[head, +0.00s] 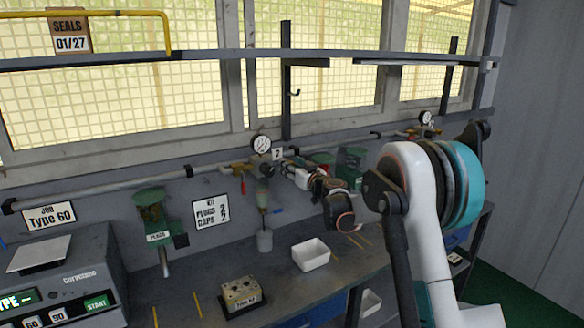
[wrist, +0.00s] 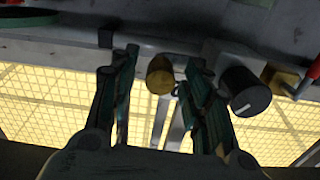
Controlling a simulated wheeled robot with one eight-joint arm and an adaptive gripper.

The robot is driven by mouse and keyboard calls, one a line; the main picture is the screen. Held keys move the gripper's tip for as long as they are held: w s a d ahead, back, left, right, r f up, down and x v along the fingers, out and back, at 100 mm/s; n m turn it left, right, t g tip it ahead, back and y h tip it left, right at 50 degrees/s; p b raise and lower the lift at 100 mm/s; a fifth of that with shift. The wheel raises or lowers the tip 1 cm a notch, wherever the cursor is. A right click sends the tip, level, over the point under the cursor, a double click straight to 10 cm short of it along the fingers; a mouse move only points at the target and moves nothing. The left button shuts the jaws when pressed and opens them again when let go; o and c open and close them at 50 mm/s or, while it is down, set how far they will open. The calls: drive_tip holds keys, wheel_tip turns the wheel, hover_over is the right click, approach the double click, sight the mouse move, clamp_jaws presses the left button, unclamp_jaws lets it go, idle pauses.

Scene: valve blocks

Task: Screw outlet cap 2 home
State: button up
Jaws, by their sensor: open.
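A round brass cap (wrist: 160,75) shows in the wrist view, at the end of the grey pipe fittings. My gripper (wrist: 160,92) is open, with one finger on each side of the cap. The cap looks nearer the right finger; I cannot tell whether either finger touches it. In the head view my gripper (head: 284,165) is at the wall pipe, just right of the gauge (head: 262,143) and beside the label 2 (head: 277,155). The cap is hidden there behind my gripper and wrist.
A rail (head: 190,55) runs above.

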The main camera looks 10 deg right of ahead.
clamp_jaws()
